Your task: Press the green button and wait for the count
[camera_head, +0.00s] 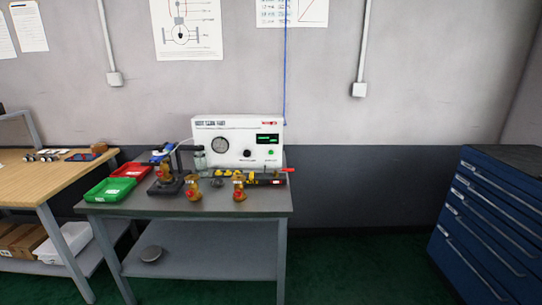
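The green button (271,153) is a small green spot at the lower right of the front of a white test unit (206,140). The unit stands at the back of a grey workbench (262,209). A dark display (267,139) with green characters is above the button; the characters are too small to read. A round gauge (220,145) and a black knob (247,153) are to the left of the button. Neither of my grippers shows in this view, and nothing visible touches the button.
Brass valve pieces (239,187) stand on the bench in front of the unit. A red tray (130,170) and a green tray (110,189) are at its left. A wooden table (48,178) stands left, a blue drawer cabinet (490,220) right. Green floor between bench and cabinet is clear.

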